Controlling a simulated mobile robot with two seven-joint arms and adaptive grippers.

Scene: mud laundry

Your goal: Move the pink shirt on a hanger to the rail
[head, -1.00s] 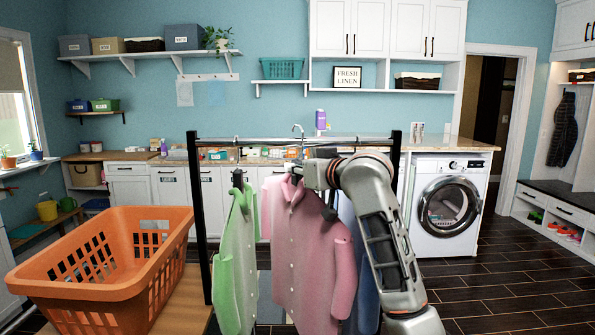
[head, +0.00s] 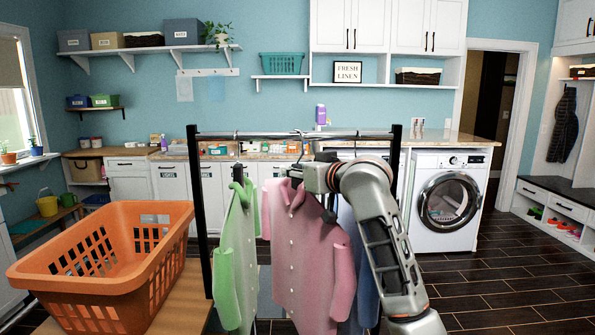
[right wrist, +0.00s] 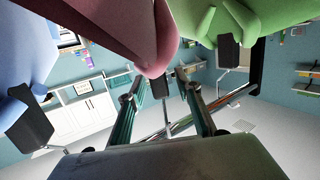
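My right gripper (head: 300,174) reaches in from the right at the pink shirt's collar. In the right wrist view its two fingers (right wrist: 158,92) stand apart, with the dark hanger block (right wrist: 160,88) between them and gaps visible on both sides. The pink cloth (right wrist: 150,40) hangs close above the fingers. The hanger's hook is hard to make out. My left gripper is out of view.
An orange laundry basket (head: 100,275) stands on a wooden surface (head: 185,300) left of the rack. The rack's black posts (head: 200,215) flank the shirts. A counter (head: 450,140) and a washing machine (head: 447,200) are behind.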

